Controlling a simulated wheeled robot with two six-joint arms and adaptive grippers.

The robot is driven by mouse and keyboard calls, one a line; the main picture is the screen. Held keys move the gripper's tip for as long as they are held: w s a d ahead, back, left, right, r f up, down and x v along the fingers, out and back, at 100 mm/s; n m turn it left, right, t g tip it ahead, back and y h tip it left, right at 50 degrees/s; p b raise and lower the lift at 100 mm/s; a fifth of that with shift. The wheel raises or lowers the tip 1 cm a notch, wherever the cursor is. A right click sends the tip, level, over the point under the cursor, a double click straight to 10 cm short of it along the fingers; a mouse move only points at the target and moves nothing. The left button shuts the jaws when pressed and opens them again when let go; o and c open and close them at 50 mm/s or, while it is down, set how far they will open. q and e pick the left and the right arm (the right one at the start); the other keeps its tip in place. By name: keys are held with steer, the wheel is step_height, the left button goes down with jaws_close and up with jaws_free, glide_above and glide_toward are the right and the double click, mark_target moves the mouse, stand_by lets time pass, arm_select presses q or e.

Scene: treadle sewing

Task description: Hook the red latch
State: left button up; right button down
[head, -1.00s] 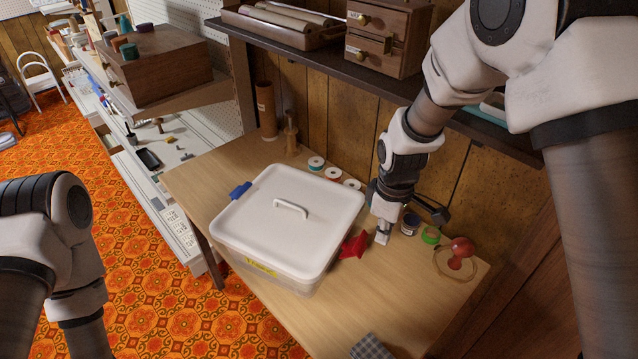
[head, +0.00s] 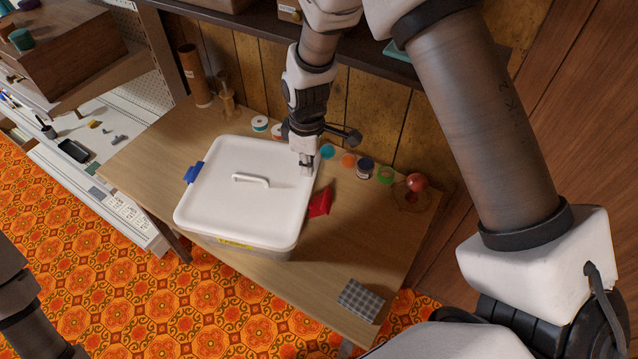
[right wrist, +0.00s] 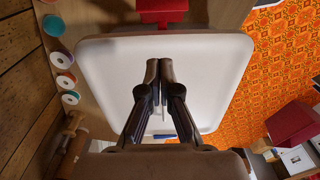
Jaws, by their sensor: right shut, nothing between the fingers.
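A white lidded box (head: 215,205) stands on the wooden table, with a white handle (head: 251,180) on its lid. The red latch (head: 320,203) sticks outward from the box's right side, apart from the lid top. It also shows at the top edge of the right wrist view (right wrist: 163,10). A blue latch (head: 193,173) is on the box's left side. My right gripper (head: 306,170) is shut and empty at the lid's back right edge. In the right wrist view its closed fingertips (right wrist: 160,66) are over the lid. My left gripper is out of view.
Thread spools (head: 327,152) line the table's back edge. A checked cloth (head: 361,299) lies in front. A dark shelf (head: 345,55) overhangs the back.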

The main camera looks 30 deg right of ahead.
steer(key=p, duration=0.3)
glide_above(319, 203)
steer(key=f, duration=0.6)
steer(key=shift+w+f, duration=0.2)
steer(key=shift+f, duration=0.05)
steer(key=shift+s+d+f, duration=0.2)
steer(key=shift+s+f, duration=0.05)
steer(key=shift+f, duration=0.1)
steer(key=shift+a, duration=0.1)
